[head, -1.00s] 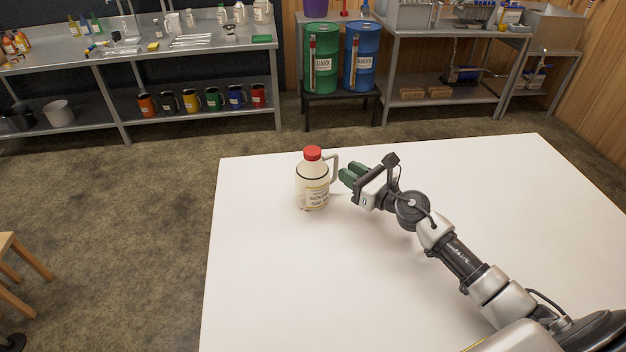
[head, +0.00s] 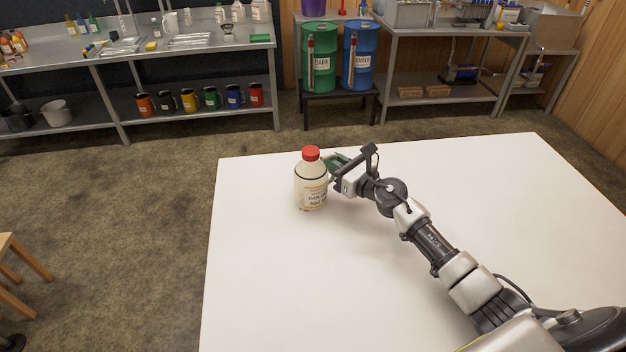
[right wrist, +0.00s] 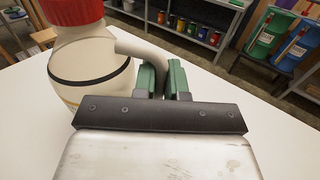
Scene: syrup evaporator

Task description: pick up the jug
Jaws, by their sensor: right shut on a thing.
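The jug (head: 311,186) is cream-coloured with a red cap, a dark band and a printed label. It stands upright on the white table (head: 270,270), near its far left corner. My right gripper (head: 337,163) is at the jug's right side, its green fingers at the handle. In the right wrist view the jug (right wrist: 92,62) fills the upper left, and the handle (right wrist: 140,50) runs between the green fingers (right wrist: 161,80), which are shut on it. The lower handle is hidden behind the fingers and gripper body. My left gripper is not in view.
The rest of the white table is bare. Beyond a strip of floor stand a metal shelf with several coloured mugs (head: 188,99), a green drum (head: 319,58) and a blue drum (head: 359,55). A wooden stool (head: 14,270) is at the left edge.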

